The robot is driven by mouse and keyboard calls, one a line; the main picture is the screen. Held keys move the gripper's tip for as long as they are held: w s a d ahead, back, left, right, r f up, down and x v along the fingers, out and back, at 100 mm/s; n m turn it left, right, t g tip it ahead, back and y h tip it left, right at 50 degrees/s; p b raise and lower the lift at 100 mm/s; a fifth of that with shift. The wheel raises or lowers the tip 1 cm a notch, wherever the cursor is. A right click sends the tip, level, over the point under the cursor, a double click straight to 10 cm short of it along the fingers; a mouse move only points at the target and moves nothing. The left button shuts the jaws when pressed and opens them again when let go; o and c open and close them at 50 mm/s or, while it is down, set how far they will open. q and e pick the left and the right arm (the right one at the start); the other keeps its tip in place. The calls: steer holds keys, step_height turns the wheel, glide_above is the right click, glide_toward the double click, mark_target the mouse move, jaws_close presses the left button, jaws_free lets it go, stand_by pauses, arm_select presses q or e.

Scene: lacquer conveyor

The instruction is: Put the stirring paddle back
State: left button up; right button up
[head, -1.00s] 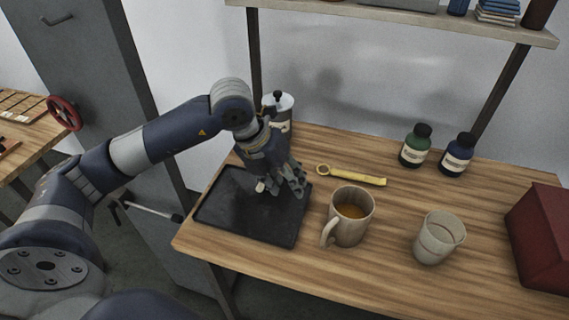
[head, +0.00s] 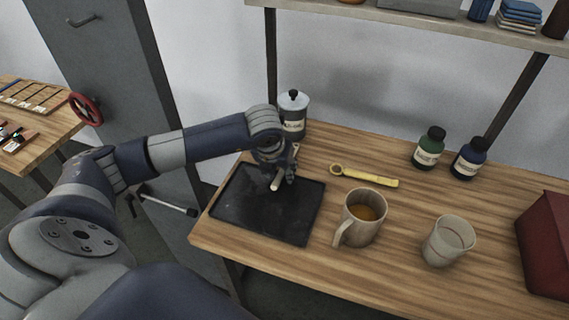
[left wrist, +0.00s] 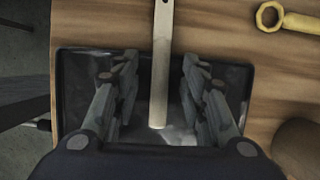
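The stirring paddle (left wrist: 161,70) is a pale, flat stick. In the left wrist view it runs from over the wood onto the black tray (left wrist: 82,75); its near end is above or on the tray. In the head view the paddle (head: 276,184) shows partly beside my left gripper (head: 283,172), which is over the tray's back right part. My left gripper (left wrist: 160,100) is open, with one finger on each side of the paddle and gaps between. Whether the paddle's far end touches the table cannot be told. My right gripper is not in view.
A lidded canister (head: 293,118) stands close behind the gripper. A yellow wrench-like tool (head: 365,177) lies right of the tray. A mug (head: 361,220) with brown liquid, an empty cup (head: 448,241), two bottles (head: 430,150) and a red box (head: 548,240) stand farther right.

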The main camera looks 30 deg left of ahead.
arm_select(q)
steer(key=shift+x, duration=1.1)
jaws_close()
steer(key=shift+r, duration=0.15)
